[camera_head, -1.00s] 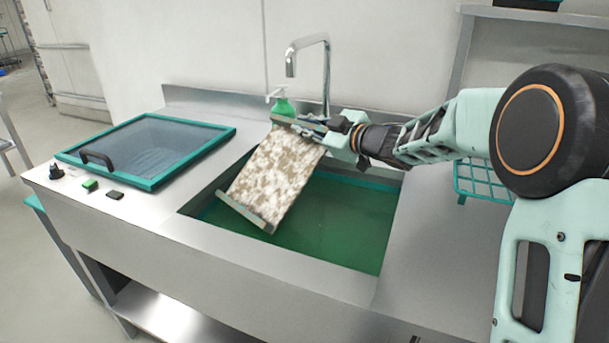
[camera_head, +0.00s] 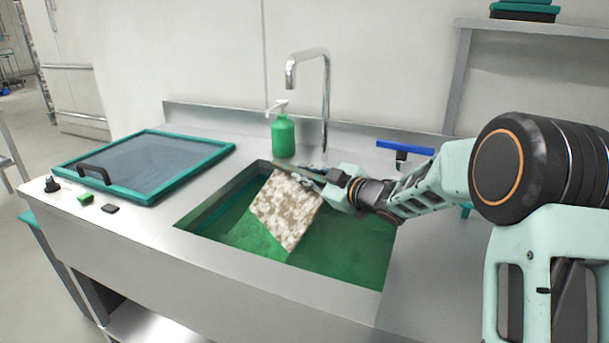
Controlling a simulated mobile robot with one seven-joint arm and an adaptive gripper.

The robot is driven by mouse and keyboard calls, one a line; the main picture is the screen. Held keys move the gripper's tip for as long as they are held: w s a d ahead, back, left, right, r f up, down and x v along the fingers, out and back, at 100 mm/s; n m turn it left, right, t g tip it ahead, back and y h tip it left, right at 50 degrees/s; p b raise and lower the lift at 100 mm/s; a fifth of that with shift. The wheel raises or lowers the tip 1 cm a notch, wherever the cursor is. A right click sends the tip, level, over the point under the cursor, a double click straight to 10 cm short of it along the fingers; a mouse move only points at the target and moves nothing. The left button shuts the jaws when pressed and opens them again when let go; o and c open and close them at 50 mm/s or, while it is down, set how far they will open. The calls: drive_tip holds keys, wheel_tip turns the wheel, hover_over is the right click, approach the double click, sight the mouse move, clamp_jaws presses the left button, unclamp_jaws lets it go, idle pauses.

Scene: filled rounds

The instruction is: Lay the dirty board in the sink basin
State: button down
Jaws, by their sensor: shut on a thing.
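The dirty board (camera_head: 284,212) is a pale slab with brown blotches. It hangs tilted, its lower part down inside the sink basin (camera_head: 345,262), which has a green interior. My gripper (camera_head: 318,178) is shut on the board's upper edge, near the basin's back side. The board's lower end is below the rim level; I cannot tell whether it touches the basin floor.
A chrome tap (camera_head: 325,95) and a green soap bottle (camera_head: 283,133) stand behind the basin. A teal-framed glass lid (camera_head: 150,165) with a black handle lies on the left counter. A blue-handled tool (camera_head: 405,147) is at the back right. The front rim is clear.

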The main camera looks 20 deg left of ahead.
drive_tip(key=shift+f, duration=0.2)
drive_tip(key=c, duration=1.9)
unclamp_jaws()
drive_tip(key=shift+c, duration=0.2)
drive_tip(key=shift+r, duration=0.3)
drive_tip(key=p+v, duration=0.1)
drive_tip(key=v, duration=0.6)
drive_tip(key=shift+s+d, duration=0.2)
drive_tip(key=shift+d, duration=0.05)
